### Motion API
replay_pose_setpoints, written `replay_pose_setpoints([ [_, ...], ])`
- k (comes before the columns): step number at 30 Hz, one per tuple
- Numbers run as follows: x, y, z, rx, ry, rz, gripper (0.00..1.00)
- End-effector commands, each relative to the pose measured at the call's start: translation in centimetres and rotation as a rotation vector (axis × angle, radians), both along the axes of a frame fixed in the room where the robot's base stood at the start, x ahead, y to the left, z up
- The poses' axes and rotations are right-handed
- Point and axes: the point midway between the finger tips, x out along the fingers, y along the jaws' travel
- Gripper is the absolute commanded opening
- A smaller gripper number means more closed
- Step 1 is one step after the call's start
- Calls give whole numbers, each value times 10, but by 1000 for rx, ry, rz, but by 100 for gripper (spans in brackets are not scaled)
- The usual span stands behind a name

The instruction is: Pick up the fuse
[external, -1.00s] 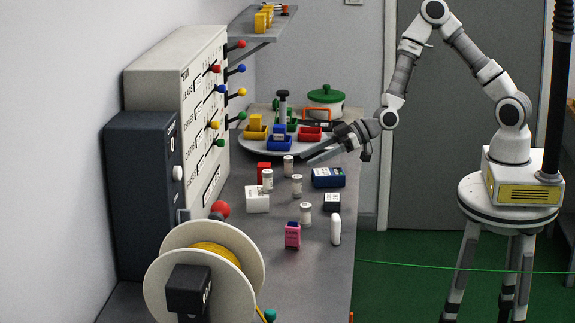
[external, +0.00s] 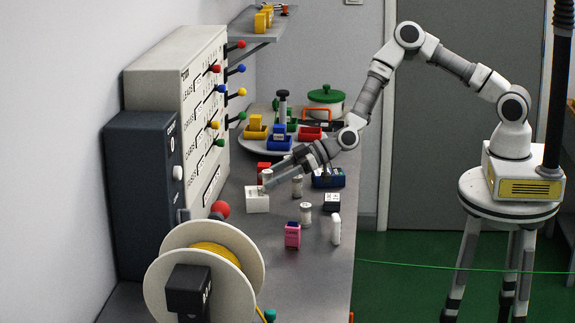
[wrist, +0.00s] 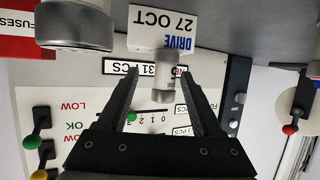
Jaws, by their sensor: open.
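Small white fuses with grey metal end caps stand on the grey bench. One fuse (external: 267,175) is just behind the white box, at my gripper's tips; in the wrist view a fuse (wrist: 163,77) shows between the fingers, towards their tips. My gripper (external: 269,184) reaches in low from the right, and in the wrist view its dark fingers (wrist: 160,82) are spread apart. I cannot tell whether they touch the fuse. Another fuse (external: 297,189) is partly hidden by my gripper, and one (external: 305,215) stands nearer the front. A large capped cylinder (wrist: 75,25) shows close at the wrist view's upper left.
The white box (external: 257,200), labelled DRIVE in the wrist view (wrist: 180,28), is beside the fuse. A red box (external: 263,168), a blue box (external: 334,180), a dark-topped box (external: 332,202) and a pink block (external: 292,235) crowd the bench. The panel cabinet (external: 200,150) stands left.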

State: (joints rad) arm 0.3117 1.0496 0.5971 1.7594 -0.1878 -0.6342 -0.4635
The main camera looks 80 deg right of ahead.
Motion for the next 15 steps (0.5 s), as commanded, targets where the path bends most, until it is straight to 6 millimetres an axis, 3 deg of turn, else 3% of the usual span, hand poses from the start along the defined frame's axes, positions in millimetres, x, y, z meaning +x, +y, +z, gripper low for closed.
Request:
replay_pose_setpoints([
  [9,30,20,-12,1,0,1,67],
  [15,36,21,-14,2,0,1,67],
])
